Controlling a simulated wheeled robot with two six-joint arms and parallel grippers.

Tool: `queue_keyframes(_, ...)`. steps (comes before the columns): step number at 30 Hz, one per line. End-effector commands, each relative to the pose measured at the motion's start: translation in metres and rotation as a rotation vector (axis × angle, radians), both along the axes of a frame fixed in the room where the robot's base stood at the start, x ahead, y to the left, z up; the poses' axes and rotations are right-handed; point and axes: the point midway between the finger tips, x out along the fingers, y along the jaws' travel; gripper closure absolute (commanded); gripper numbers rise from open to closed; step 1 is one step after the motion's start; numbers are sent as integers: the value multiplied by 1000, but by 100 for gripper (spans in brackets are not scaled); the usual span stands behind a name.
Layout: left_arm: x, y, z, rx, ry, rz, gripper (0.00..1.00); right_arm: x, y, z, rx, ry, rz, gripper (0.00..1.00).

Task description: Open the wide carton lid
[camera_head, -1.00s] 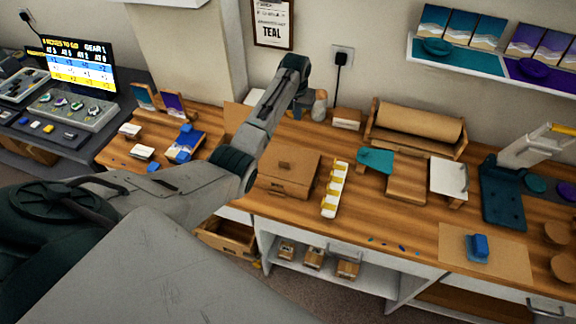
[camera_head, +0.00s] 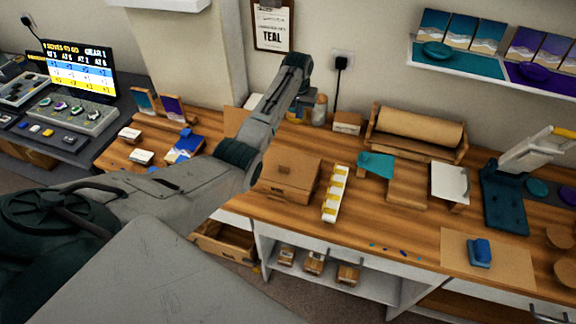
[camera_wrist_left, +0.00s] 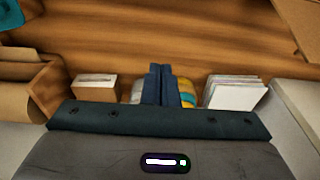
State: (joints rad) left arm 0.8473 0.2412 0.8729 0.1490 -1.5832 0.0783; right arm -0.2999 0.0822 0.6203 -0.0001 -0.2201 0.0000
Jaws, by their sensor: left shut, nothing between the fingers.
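The brown carton (camera_head: 287,191) stands on the wooden counter, just right of my left forearm in the head view. Its wide lid (camera_head: 300,168) lies closed, with a small brown tab on top. My forearm hides part of its left side. A brown corner at the upper right of the left wrist view (camera_wrist_left: 302,18) looks like the carton. My left gripper (camera_wrist_left: 161,72) is shut and empty, pointing over the counter near the wall, apart from the carton. Its fingers are hard to make out in the head view. My right gripper is not in view.
A white strip with yellow pieces (camera_head: 336,193) stands right of the carton. A paper roll (camera_head: 420,124), a small box (camera_head: 347,122) and a bottle (camera_head: 319,110) stand along the wall. A white stack (camera_wrist_left: 236,93) is beside my fingers. Counter front is mostly clear.

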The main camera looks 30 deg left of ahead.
Motion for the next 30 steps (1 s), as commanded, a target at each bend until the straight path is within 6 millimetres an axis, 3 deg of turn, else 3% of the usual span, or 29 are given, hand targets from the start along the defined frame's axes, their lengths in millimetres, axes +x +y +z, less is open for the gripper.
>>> queue_keyframes(1,0,0,14,0,-1,0,100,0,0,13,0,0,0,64)
queue_keyframes(11,0,0,54,0,0,0,100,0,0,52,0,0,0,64)
queue_keyframes(18,0,0,74,0,-1,0,100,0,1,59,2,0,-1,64)
queue_keyframes(30,0,0,74,0,0,0,100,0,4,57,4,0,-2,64)
